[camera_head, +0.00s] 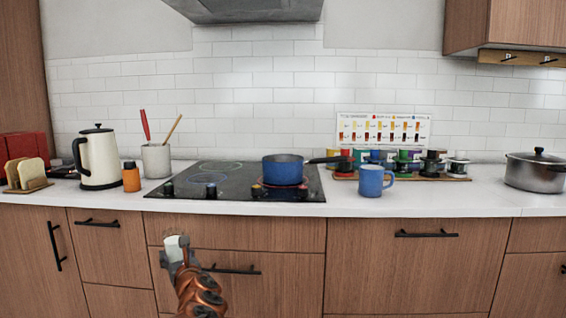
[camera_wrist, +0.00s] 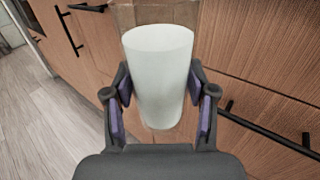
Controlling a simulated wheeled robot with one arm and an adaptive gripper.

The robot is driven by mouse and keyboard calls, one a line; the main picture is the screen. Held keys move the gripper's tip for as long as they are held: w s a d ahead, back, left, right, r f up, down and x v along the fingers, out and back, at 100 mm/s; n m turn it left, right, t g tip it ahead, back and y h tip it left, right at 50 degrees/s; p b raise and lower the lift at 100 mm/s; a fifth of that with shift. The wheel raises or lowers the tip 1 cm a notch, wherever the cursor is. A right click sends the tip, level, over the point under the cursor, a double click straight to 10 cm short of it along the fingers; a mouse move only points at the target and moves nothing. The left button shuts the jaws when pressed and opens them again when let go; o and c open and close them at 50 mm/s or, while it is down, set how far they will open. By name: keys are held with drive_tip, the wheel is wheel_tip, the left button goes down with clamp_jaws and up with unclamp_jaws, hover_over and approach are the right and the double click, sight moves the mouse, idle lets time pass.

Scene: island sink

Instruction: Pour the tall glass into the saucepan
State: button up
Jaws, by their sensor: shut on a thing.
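My gripper (camera_head: 178,250) is shut on a tall, whitish glass (camera_wrist: 158,75), with a finger on each side of it in the wrist view. The glass also shows in the head view (camera_head: 174,246), in front of the drawers and below the counter edge. It looks close to upright. I cannot tell what is inside it. The blue saucepan (camera_head: 283,170) stands on the right part of the black cooktop (camera_head: 226,196), its dark handle pointing right. The glass is to the left of the saucepan, lower and nearer to me.
A blue mug (camera_head: 373,182) stands right of the cooktop, in front of a rack of colourful items. An orange bottle (camera_head: 131,177), a cream kettle (camera_head: 98,158) and a utensil crock (camera_head: 156,160) stand left. A steel pot (camera_head: 536,173) is far right. Drawer handles (camera_head: 232,270) stick out near my gripper.

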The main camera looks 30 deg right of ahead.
drive_tip(key=shift+f+b, duration=1.75)
drive_tip(key=shift+f, duration=0.4)
drive_tip(key=s+d+r+h, duration=0.1)
drive_tip(key=s+d+r, duration=0.3)
drive_tip(key=d+r, duration=0.5)
drive_tip(key=s+d+r+m+h, duration=0.1)
drive_tip(key=s+d+r, duration=0.4)
drive_tip(key=d+r, duration=0.4)
drive_tip(key=s+d+r, duration=0.4)
drive_tip(key=d+r, duration=0.5)
drive_tip(key=d, duration=0.5)
drive_tip(key=shift+s+r+m+h, duration=0.15)
drive_tip(key=shift+m+h, duration=0.25)
